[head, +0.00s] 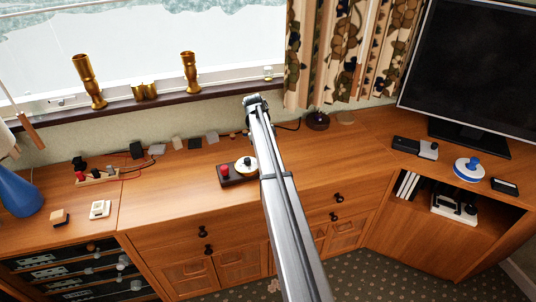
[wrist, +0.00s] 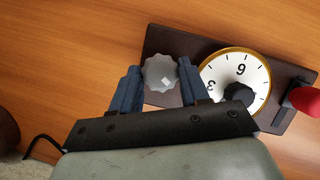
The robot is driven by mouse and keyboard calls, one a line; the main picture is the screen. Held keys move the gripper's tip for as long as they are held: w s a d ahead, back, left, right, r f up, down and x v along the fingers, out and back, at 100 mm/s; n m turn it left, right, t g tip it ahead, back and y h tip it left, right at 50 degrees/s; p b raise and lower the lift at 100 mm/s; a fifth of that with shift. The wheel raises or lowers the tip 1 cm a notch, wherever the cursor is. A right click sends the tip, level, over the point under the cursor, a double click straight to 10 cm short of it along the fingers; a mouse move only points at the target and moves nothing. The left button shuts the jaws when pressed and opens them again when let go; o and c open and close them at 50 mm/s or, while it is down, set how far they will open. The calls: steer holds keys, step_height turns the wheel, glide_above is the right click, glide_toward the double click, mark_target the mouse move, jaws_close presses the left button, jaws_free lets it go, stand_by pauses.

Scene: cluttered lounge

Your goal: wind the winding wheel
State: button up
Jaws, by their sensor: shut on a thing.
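The winding wheel (wrist: 160,73) is a small grey scalloped knob on a dark board (wrist: 160,37) in the wrist view. My gripper (wrist: 160,82) has its two blue fingers on either side of the wheel and is shut on it. Beside the wheel on the board is a white dial (wrist: 256,70) with a gold rim, black numerals and a dark centre knob. A red knob or handle (wrist: 306,99) is at the board's far end. In the head view, the dial (head: 246,165) and red knob (head: 224,170) show left of my arm, which hides the wheel and gripper.
The board lies on a wooden cabinet top (head: 190,185). Wires and small blocks lie along the wall, with a wooden rack (head: 97,177) at left. Brass candlesticks (head: 190,72) stand on the sill. A monitor (head: 465,65) and a blue-white object (head: 468,169) are at right.

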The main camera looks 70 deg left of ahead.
steer(key=o, duration=1.1)
steer(key=shift+c, duration=0.2)
steer(key=shift+s, duration=0.1)
steer(key=shift+d+n+t, duration=0.15)
steer(key=shift+n+t, duration=0.25)
steer(key=shift+n, duration=0.7)
steer(key=n+y, duration=0.1)
steer(key=n, duration=0.1)
steer(key=n+t, duration=0.1)
steer(key=n, duration=0.1)
steer(key=shift+s+d+n+y, duration=0.1)
steer(key=shift+n+y, duration=0.2)
steer(key=shift+y, duration=0.1)
steer(key=v, duration=1.4)
steer(key=w+d+f+m, duration=0.2)
steer(key=w+d+f, duration=0.2)
steer(key=w+d, duration=0.3)
steer(key=w+d+f+m+g, duration=0.1)
steer(key=w+d+f, duration=0.3)
steer(key=w, duration=1)
steer(key=w+d+f+m, duration=0.4)
steer(key=w+d+f, duration=0.1)
steer(key=w+d, duration=0.6)
steer(key=shift+g, duration=0.3)
